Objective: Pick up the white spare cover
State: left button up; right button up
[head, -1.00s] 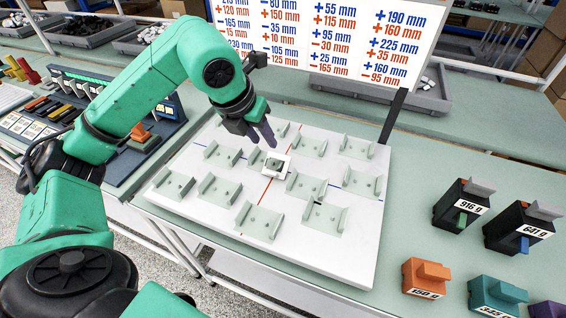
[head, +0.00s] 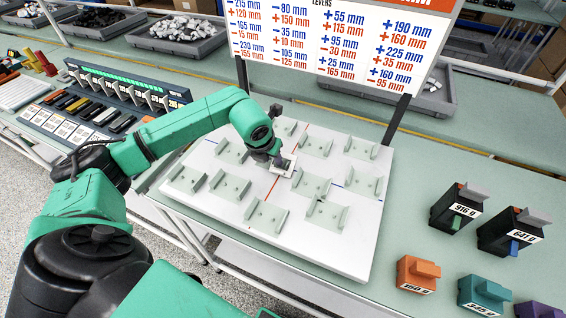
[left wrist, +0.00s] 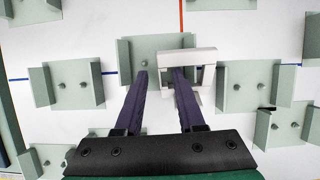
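The white spare cover (head: 291,171) is a small square frame with an open middle, on the white board (head: 330,258). The left wrist view shows the cover (left wrist: 206,56) overlapping the right side of a pale grey-green bracket. My left gripper (head: 279,163) is low at the cover and partly hides it. In the left wrist view its two dark fingers (left wrist: 160,74) are apart. The right finger lies over the cover's opening and the left finger is outside its left side. Whether the fingers touch the cover cannot be told. My right gripper is in neither view.
Several pale brackets (head: 266,217) surround the cover on the board. A sign panel (head: 340,40) on dark posts stands behind it. Labelled weights, including an orange one (head: 417,274), stand at the right. A rack of switches (head: 120,88) is at the left.

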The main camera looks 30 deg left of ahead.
pick_arm(q)
grip_shut()
dwell(1.3)
